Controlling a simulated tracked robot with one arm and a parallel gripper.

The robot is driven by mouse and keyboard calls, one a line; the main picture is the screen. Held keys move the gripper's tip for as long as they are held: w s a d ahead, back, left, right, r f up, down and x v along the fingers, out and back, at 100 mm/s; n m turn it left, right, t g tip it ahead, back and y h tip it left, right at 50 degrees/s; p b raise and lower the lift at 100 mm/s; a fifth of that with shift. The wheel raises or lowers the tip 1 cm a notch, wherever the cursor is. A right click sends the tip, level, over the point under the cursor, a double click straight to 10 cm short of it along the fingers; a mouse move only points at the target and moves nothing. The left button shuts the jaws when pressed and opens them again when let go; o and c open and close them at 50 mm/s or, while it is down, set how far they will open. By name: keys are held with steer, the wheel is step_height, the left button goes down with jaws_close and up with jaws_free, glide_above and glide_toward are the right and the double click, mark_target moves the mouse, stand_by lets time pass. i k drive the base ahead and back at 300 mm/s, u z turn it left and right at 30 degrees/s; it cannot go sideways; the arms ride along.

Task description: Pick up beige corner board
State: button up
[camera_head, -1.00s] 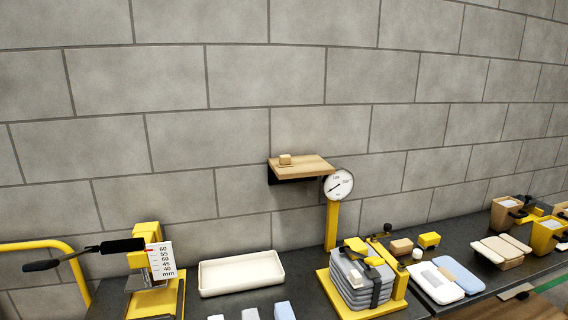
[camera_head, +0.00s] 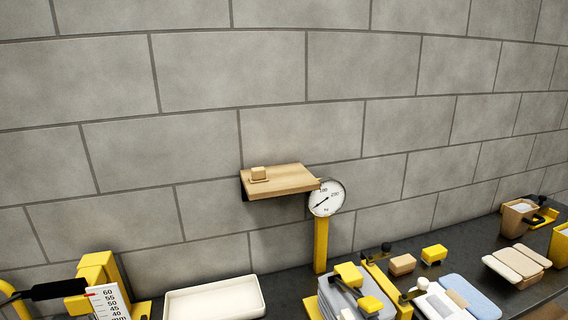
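A small beige piece (camera_head: 259,174), a block on a thin flat base, sits on the left part of a wooden wall shelf (camera_head: 290,182). I cannot tell for sure which one is the beige corner board; the shelf piece is small in view. My gripper is not in view, so its state and hold do not show.
A dial gauge (camera_head: 326,198) on a yellow post stands by the shelf's right edge. On the bench are a white tray (camera_head: 214,300), a yellow-clamped grey stack (camera_head: 343,296), blue and white slabs (camera_head: 470,297), and a yellow device with a millimetre scale (camera_head: 107,301). A block wall stands behind.

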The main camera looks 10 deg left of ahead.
mark_target(258, 174)
steer(key=u, duration=0.3)
steer(key=i, duration=1.3)
steer(key=u, duration=0.75)
steer(key=k, duration=0.85)
steer(key=u, duration=0.2)
steer(key=i, duration=0.9)
steer(key=z, duration=0.05)
